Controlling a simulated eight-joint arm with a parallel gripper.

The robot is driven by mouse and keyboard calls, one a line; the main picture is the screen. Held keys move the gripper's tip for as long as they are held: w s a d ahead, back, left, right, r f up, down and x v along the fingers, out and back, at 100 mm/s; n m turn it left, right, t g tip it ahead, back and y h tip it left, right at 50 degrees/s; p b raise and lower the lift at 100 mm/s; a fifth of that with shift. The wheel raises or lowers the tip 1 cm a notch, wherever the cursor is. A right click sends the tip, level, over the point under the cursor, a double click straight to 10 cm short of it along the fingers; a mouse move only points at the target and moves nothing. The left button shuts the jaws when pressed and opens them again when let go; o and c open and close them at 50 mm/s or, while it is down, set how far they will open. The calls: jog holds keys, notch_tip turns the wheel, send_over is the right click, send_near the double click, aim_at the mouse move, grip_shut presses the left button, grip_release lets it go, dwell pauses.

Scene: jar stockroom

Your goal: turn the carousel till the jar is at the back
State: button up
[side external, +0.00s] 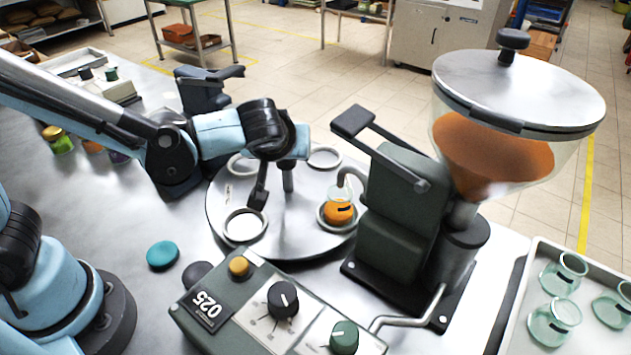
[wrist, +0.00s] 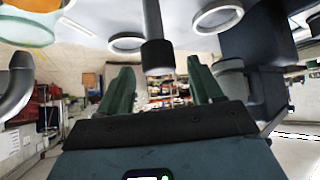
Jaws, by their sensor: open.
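The jar (side external: 338,207) is clear glass with orange contents and a dark label. It stands upright in a ring holder at the right side of the round grey carousel (side external: 292,240), by the dispenser's curved spout. Part of it shows at the top left of the wrist view (wrist: 27,32). My gripper (side external: 266,188) is over the left part of the carousel, away from the jar. In the wrist view its two dark green fingers (wrist: 160,88) are apart, with a black-tipped grey post (wrist: 157,56) showing between them. I cannot tell whether they touch it.
The green dispenser (side external: 395,215) with an orange-filled hopper (side external: 490,150) stands right of the carousel. A control box (side external: 270,305) sits in front. A teal lid (side external: 163,255) lies at left. Empty jars (side external: 553,322) stand in a tray at right. Other carousel rings (side external: 244,226) look empty.

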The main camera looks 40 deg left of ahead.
jog(key=shift+x, duration=1.2)
grip_shut()
